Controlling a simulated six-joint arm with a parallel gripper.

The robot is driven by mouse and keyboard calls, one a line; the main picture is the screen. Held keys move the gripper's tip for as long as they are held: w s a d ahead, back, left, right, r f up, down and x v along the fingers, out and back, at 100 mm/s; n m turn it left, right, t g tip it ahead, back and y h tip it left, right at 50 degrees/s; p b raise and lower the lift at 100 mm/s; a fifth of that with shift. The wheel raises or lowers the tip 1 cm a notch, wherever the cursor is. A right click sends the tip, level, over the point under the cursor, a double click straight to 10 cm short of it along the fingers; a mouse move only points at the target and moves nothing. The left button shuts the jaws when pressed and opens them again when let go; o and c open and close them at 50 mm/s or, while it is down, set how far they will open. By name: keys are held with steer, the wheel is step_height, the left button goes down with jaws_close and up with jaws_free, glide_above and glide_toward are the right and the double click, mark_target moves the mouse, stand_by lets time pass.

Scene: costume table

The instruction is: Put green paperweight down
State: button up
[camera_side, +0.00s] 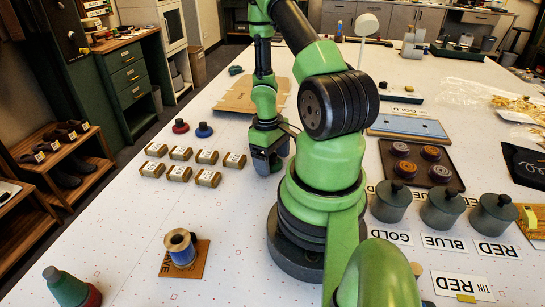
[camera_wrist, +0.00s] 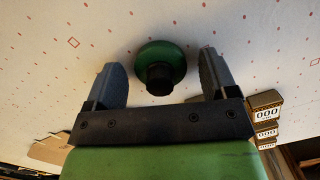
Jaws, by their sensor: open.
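The green paperweight (camera_wrist: 162,56), a round disc with a dark knob, shows in the wrist view against the white tabletop, and it looks to be standing on it. My gripper (camera_wrist: 160,66) is open, with one finger to each side of the paperweight and a visible gap on both sides. In the side view my gripper (camera_side: 267,166) points down low over the table, and the green paperweight is hidden there. A red paperweight (camera_side: 180,126) and a blue paperweight (camera_side: 204,131) stand on the table to the left of my gripper.
Several small labelled boxes (camera_side: 181,173) lie in two rows left of my gripper. A brown board (camera_side: 243,97) lies behind it. A spool (camera_side: 181,248) stands on a brown card at the front left. Grey lidded tins (camera_side: 442,208) stand at right. The table between spool and boxes is clear.

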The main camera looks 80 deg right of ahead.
steer(key=shift+r, duration=0.1)
steer(key=shift+w+r, duration=0.2)
steer(key=shift+r, duration=0.85)
steer(key=shift+w+r, duration=0.15)
steer(key=shift+r, duration=0.9)
steer(key=w+a+r+t+h, duration=0.1)
steer(key=w+a+r+t, duration=0.2)
steer(key=r, duration=0.4)
steer(key=w+a+r+h, duration=0.1)
steer(key=w+a+r, duration=0.3)
steer(key=r, duration=0.4)
steer(key=s+a+r+t+y, duration=0.1)
steer(key=s+a+r+t, duration=0.1)
steer(key=a+r, duration=0.3)
steer(key=s+a+r+t+y, duration=0.2)
steer(key=a+r, duration=0.4)
steer(key=a, duration=0.4)
steer(key=shift+s+r+n+t, duration=0.25)
steer(key=shift+s+n+t, duration=0.05)
steer(key=shift+s+t, duration=0.4)
